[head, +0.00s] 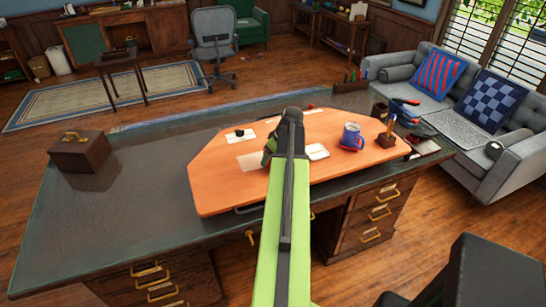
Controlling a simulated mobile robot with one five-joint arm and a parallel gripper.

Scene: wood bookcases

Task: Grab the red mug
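A blue mug (352,134) stands upright on a small red coaster or saucer (350,148), on the right part of the orange desk board (225,190). I see no mug that is clearly red. A small red bit (310,106) shows at the board's far edge, too small to make out. My green arm reaches from the bottom over the board. My gripper (270,152) is mostly hidden behind the arm's end, left of the blue mug and apart from it. Its fingers cannot be made out.
The board lies on a large dark desk (100,220). A wooden box (80,151) stands at the desk's left. Papers (252,161) lie on the board, and a pen holder (386,138) stands right of the mug. A grey sofa (480,155) is beyond. The desk's left half is mostly clear.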

